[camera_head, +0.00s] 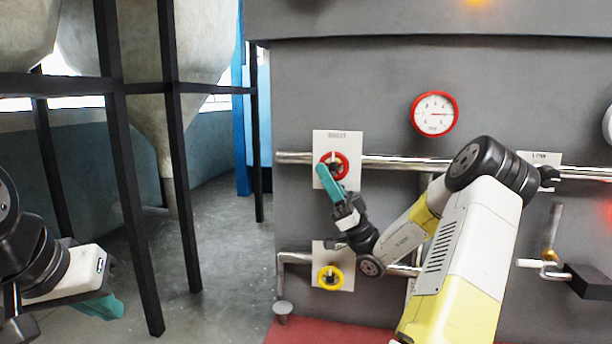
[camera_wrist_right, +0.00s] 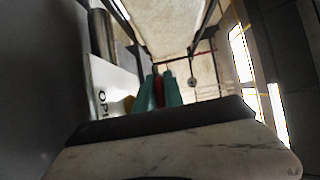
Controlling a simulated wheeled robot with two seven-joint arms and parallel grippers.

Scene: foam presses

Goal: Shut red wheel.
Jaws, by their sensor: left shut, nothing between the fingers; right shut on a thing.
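The red wheel (camera_head: 341,160) is a small ring on a white plate (camera_head: 348,143) fixed to the grey panel, on the upper pipe. My right gripper (camera_head: 323,172) reaches up to its lower left edge, with teal fingers. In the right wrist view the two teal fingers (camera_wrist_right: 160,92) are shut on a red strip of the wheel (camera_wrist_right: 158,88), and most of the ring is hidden. My left gripper (camera_head: 108,308) is at the far lower left, shut and empty, away from the panel.
A yellow wheel (camera_head: 330,277) on a white plate sits below, close under my right wrist. A red-rimmed gauge (camera_head: 434,113) is higher on the panel. A lever with a brass-coloured grip (camera_head: 550,245) is at the right. Black posts (camera_head: 135,200) stand at the left.

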